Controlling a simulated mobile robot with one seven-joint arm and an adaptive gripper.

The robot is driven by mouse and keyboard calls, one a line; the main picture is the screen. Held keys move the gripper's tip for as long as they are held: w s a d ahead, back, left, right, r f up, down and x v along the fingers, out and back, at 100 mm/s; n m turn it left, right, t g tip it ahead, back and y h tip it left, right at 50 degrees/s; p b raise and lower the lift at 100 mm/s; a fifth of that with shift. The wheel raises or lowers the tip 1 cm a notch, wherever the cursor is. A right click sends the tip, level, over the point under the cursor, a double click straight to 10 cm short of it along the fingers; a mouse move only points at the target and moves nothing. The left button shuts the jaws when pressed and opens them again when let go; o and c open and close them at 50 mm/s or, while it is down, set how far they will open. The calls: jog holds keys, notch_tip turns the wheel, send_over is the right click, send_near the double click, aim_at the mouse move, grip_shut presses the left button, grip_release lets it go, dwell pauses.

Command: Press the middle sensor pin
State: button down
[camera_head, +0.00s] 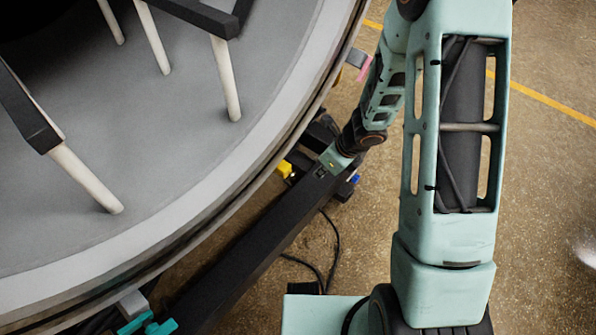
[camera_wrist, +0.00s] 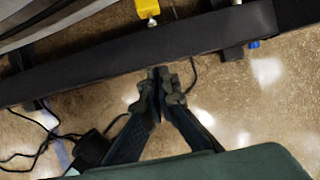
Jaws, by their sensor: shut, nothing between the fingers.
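In the head view, several pale rods stand out from the grey round face of the furnace (camera_head: 180,130). One is in the upper middle (camera_head: 228,80), one at the lower left (camera_head: 88,182), and others near the top (camera_head: 153,36). I cannot tell whether any of them is a sensor pin, and no pin shows clearly in the wrist view. My gripper (camera_wrist: 160,78) is shut and empty in the wrist view, its fingertips overlapping the lower edge of a black beam in the picture. In the head view my arm reaches down outside the furnace rim, and the fingers cannot be made out.
The black beam (camera_wrist: 100,72) runs across the wrist view and slants below the rim in the head view (camera_head: 240,258). A yellow block (camera_wrist: 148,8) sits beyond it. Dark cables (camera_wrist: 40,140) lie on the brown floor. Open floor (camera_head: 550,150) lies to the right.

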aim_at(293, 176)
jog(key=shift+f, duration=0.1)
jog(key=w+a+f+b, duration=0.3)
jog(key=a+f, duration=0.3)
jog(key=f, duration=0.3)
jog(key=shift+w, duration=0.85)
